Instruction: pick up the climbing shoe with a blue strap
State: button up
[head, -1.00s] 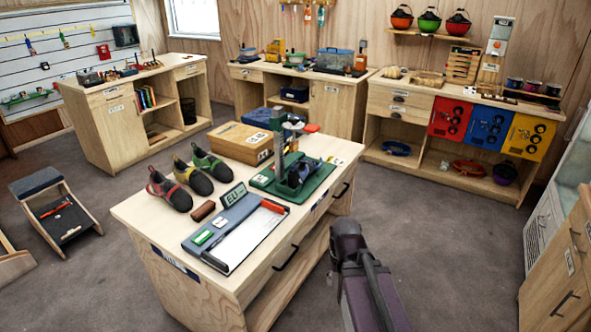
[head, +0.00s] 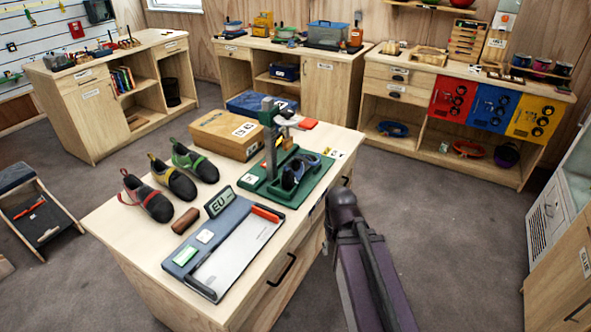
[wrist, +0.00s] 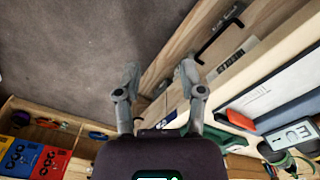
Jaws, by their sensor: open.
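A climbing shoe with a blue strap (head: 297,171) sits on the green base of a stand (head: 269,189) on the near workbench. The stand's upright rises beside it. Three other dark shoes stand in a row to the left: one with a red strap (head: 147,199), one with a yellow strap (head: 173,180) and one with a green strap (head: 195,163). My gripper (wrist: 158,74) is open and empty in the wrist view, its fingers apart over the floor and the bench's drawer side. My arm shows in the head view right of the bench, apart from the shoe; the fingers cannot be made out there.
A paper-trimmer-like board (head: 232,247), a size display (head: 220,202), a brown block (head: 186,221) and a wooden box (head: 227,135) share the near workbench (head: 130,238). Shelving units (head: 390,172) stand along the back. The grey floor right of the bench is clear.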

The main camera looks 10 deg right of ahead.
jog(key=shift+w, duration=0.15)
jog(key=w+a+f+m+t+y+b, duration=0.25)
jog(key=w+t+b, duration=0.2)
jog(key=w, duration=0.45)
jog(key=w+a+f+m+t+y+b, duration=0.1)
jog(key=w+a+f+t+y+b, duration=0.15)
jog(key=w+b, duration=0.45)
jog(key=w+d+r+m+t+h+b, duration=0.1)
jog(key=w+d+m+t+b, duration=0.3)
jog(key=w, duration=0.3)
jog(key=w+d+r+m+t+b, duration=0.2)
jog(key=w+d+m+t+b, duration=0.1)
jog(key=w+m, duration=0.4)
jog(key=d+t, duration=0.1)
jog(key=t, duration=0.1)
jog(key=shift+w+t+h+b, duration=0.2)
jog(key=shift+t+h+b, duration=0.15)
jog(key=shift+t+h, duration=0.05)
jog(key=shift+w+d, duration=0.1)
